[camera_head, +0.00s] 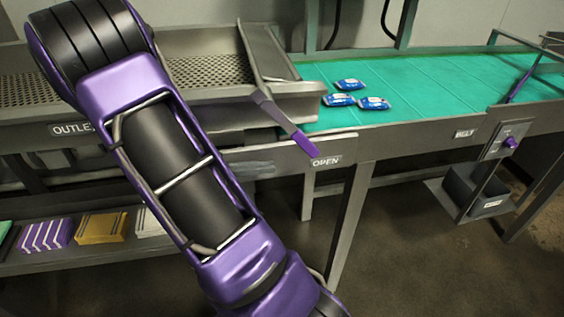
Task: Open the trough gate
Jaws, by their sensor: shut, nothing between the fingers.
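The perforated metal trough (215,72) runs along the left, partly hidden behind my arm. At its right end an upright sloping metal plate (262,52) stands beside the belt; I cannot tell for sure whether it is the gate. A grey lever (275,110) with a purple handle (305,143) slants down to the right from the trough's front edge. Its tip lies just above the label OPEN (326,162). My arm crosses the left half of the picture. My gripper is not in view, so its place relative to the lever does not show.
Several blue and white packets (373,103) lie on the green belt (440,85) right of the trough. A control box with a purple knob (510,142) and a grey bin (475,188) are at the right. Coloured stacks (100,228) sit on a low shelf. The floor (410,265) in front is clear.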

